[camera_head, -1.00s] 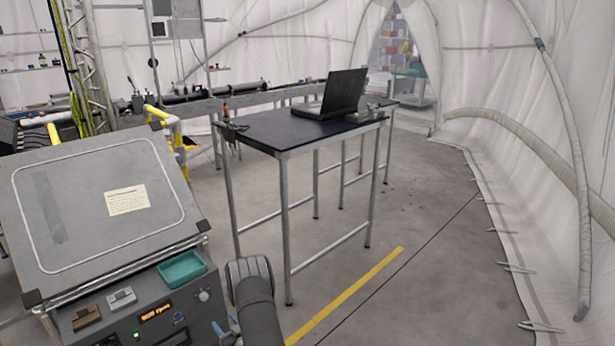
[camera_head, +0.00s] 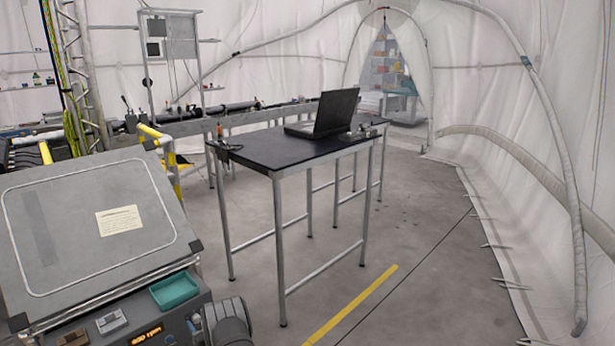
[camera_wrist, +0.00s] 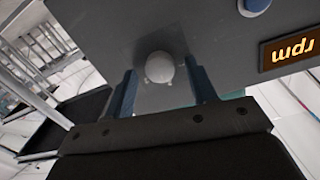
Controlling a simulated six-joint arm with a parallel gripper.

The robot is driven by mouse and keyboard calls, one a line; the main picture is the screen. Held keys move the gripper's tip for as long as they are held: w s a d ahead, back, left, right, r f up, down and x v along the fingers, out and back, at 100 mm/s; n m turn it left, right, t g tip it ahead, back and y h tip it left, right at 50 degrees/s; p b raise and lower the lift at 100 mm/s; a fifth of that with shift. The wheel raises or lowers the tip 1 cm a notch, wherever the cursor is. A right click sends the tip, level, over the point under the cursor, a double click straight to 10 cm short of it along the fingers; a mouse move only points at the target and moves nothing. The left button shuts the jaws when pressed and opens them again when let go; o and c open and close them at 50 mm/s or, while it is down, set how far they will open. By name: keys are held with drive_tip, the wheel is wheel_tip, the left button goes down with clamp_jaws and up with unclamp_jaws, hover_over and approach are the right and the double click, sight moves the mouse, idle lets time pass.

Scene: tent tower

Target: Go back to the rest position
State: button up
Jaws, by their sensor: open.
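My gripper (camera_wrist: 164,84) is open in the wrist view, with its two blue fingers apart and nothing held. A round pale knob (camera_wrist: 158,67) on the grey face of the console appears between the fingers; I cannot tell how far away it is. In the head view my grey arm link (camera_head: 228,322) shows at the bottom edge, close to the right side of the console (camera_head: 90,235). The gripper itself cannot be made out there.
A teal tray (camera_head: 174,291) sits on the console, beside small switches (camera_head: 111,322). A dark-topped table (camera_head: 265,150) with a laptop (camera_head: 334,112) stands beyond. Yellow railing (camera_head: 168,160) is behind the console. Floor (camera_head: 420,260) to the right is clear.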

idle(0.4)
drive_tip(key=f+v, duration=0.1)
drive_tip(key=v, duration=1.6)
drive_tip(key=x, duration=1.1)
drive_tip(key=r+x, duration=0.1)
drive_tip(key=x, duration=0.4)
drive_tip(key=shift+w+a, duration=0.4)
drive_tip(key=n, duration=0.5)
drive_tip(key=shift+n, duration=0.3)
drive_tip(key=n, duration=0.6)
drive_tip(key=shift+f+t, duration=0.1)
drive_tip(key=shift+t, duration=0.3)
